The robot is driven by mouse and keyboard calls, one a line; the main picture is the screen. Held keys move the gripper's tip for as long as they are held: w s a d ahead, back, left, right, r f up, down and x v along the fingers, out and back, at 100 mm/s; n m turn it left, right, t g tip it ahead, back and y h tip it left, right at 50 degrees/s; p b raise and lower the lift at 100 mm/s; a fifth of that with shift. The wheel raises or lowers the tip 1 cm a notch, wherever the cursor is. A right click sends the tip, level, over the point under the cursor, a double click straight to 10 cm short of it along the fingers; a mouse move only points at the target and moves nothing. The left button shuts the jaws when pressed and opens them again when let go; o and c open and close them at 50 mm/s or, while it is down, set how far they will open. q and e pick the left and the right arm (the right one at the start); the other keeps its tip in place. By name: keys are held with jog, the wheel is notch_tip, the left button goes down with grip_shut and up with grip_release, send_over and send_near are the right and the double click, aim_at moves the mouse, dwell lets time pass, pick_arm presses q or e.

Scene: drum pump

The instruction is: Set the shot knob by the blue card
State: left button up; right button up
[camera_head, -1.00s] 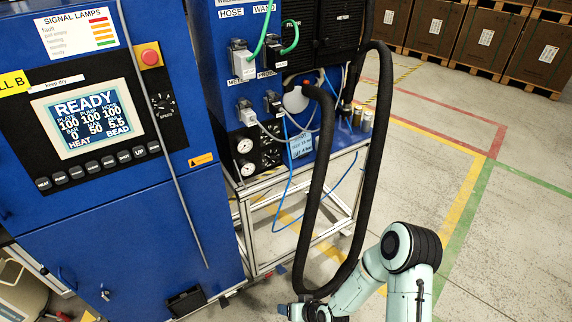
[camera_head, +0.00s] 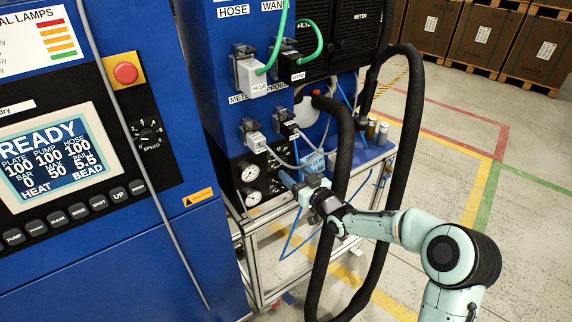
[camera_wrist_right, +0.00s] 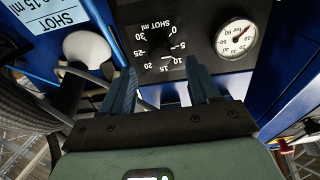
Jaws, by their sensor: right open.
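The shot dial (camera_wrist_right: 158,48) shows upside down in the right wrist view, black with white numbers from 0 to 30 and the word SHOT ml. Its pointer is too dark to read. The blue card (camera_wrist_right: 58,17) is at the upper left there, with SHOT and a partly cut-off ml value. The card also shows in the head view (camera_head: 316,163), just behind my gripper. My right gripper (camera_head: 290,181) is open in front of the gauge panel; in the wrist view its two fingers (camera_wrist_right: 160,76) point at the dial, apart. The gripper hides the dial in the head view. My left gripper is not in view.
A pressure gauge (camera_wrist_right: 237,39) sits beside the dial. A thick black hose (camera_head: 343,150) hangs close to my right arm. Connectors and cables crowd above the panel. The blue cabinet with the READY screen (camera_head: 50,160) stands left.

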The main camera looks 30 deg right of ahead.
aim_at(284, 163)
jog(key=w, duration=0.5)
jog(key=shift+a, duration=0.2)
jog(key=c, duration=1)
